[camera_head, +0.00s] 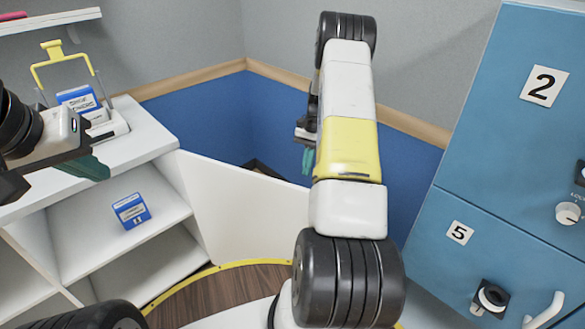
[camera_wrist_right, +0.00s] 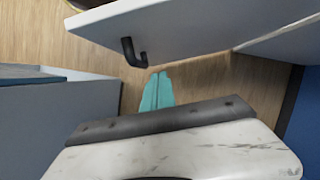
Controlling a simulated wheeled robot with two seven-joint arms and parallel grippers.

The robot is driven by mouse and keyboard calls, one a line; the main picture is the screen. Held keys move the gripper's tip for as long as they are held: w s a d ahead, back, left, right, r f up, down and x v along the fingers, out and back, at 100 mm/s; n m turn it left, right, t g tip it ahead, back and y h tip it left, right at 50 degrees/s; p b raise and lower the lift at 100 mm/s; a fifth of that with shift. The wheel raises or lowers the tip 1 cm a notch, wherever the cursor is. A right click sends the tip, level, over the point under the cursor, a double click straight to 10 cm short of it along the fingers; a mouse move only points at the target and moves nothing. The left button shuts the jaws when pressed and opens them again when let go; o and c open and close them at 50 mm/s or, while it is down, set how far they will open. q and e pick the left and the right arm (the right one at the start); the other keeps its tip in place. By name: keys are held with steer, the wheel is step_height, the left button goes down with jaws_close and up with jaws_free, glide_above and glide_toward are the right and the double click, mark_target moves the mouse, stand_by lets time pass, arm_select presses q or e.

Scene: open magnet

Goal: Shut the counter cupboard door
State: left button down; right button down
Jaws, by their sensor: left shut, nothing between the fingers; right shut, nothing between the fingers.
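The counter cupboard door is a white panel (camera_head: 245,210) standing open at the right end of the white counter (camera_head: 150,135) in the head view. The cupboard's shelves are exposed to its left. In the right wrist view a white panel (camera_wrist_right: 195,25), apparently this door, carries a black hooked handle (camera_wrist_right: 133,52). My right gripper (camera_head: 307,161) is shut and empty beyond the door's top edge, partly hidden by my arm. Its teal fingertips (camera_wrist_right: 158,78) lie just below the handle in the wrist view; contact is unclear. My left gripper (camera_head: 90,168) is shut and empty by the counter's front edge.
A blue box (camera_head: 131,210) sits on the cupboard shelf. Another blue box (camera_head: 78,98) and a yellow-handled holder (camera_head: 62,60) stand on the counter. Blue numbered lockers (camera_head: 490,150) stand at the right. Wooden floor (camera_wrist_right: 215,85) shows below the right gripper, with a grey-blue box-like body (camera_wrist_right: 60,110) at left.

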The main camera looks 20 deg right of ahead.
mark_target(297, 201)
steer(key=shift+s+a+f, duration=0.9)
steer(key=shift+a+f, duration=0.05)
steer(key=shift+f, duration=0.5)
steer(key=shift+s+a+f, duration=0.9)
steer(key=shift+a+f, duration=0.05)
steer(key=shift+f, duration=0.55)
steer(key=shift+s+a+f, duration=0.9)
steer(key=shift+a+f, duration=0.05)
steer(key=shift+f, duration=0.5)
